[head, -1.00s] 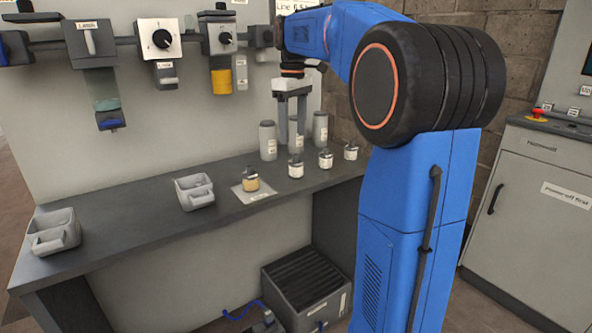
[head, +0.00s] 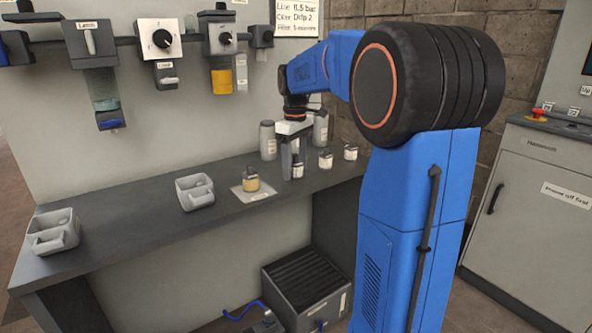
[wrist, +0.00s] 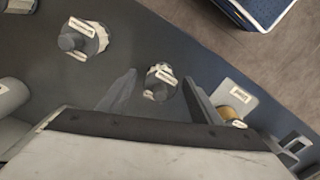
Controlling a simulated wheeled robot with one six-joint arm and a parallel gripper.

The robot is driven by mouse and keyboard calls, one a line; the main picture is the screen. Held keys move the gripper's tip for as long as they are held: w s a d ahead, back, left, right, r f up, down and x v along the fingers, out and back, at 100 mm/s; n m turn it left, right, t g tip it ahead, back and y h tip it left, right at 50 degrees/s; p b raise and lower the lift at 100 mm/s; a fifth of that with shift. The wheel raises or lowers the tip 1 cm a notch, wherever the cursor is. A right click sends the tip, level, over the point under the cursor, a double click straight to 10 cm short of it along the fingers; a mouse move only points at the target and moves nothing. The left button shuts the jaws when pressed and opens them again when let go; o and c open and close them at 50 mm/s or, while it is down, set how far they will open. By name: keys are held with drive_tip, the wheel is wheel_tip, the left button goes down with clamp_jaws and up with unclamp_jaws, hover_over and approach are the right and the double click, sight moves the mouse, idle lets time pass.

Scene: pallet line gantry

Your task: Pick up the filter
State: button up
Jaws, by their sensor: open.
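Several small filters with dark tops stand on the grey bench. A white one (head: 297,171) is partly hidden by my gripper (head: 292,165). In the wrist view this filter (wrist: 160,84) shows between the two fingers of my gripper (wrist: 160,78), which is open, with gaps on both sides. Two more white filters, one nearer (head: 325,160) and one farther right (head: 350,152), stand to its right. A tan filter (head: 250,183) stands on a pale plate (head: 263,196) to its left; it also shows at the right of the wrist view (wrist: 236,113).
Grey cylinders (head: 268,142) stand behind my gripper. Two grey trays, one in the middle (head: 195,203) and one at the far left (head: 53,244), sit on the bench. Valve units (head: 160,40) hang on the back panel. The bench between the trays is clear.

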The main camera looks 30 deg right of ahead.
sight(295, 155)
drive_tip(key=shift+f, duration=0.1)
drive_tip(key=c, duration=1.2)
drive_tip(key=shift+c, duration=0.2)
wheel_tip(295, 155, up, 10)
drive_tip(key=shift+f, duration=0.1)
